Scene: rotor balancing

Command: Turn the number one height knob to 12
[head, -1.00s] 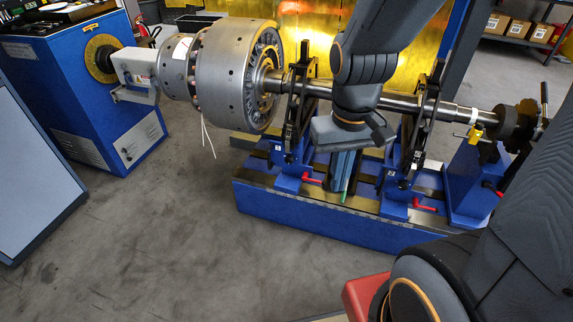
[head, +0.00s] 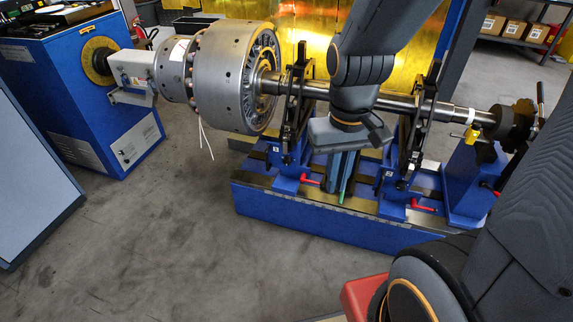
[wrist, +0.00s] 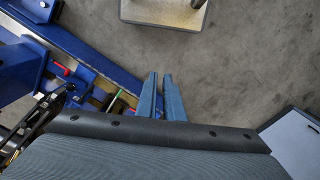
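My gripper (head: 340,190) hangs fingers-down between the two black roller supports, in front of the shaft. In the wrist view its two blue fingers (wrist: 160,76) are nearly parallel with a narrow gap, and nothing shows between them. The left support (head: 293,115) and right support (head: 415,130) stand on blue pedestals and carry the steel shaft (head: 400,102) of the large grey rotor (head: 235,78).
Red levers (head: 310,180) and (head: 423,206) stick out at the pedestal bases. The blue machine bed (head: 330,222) runs below my gripper; it also shows in the wrist view (wrist: 75,45). A blue drive cabinet (head: 85,100) stands left. The grey floor (head: 190,240) in front is clear.

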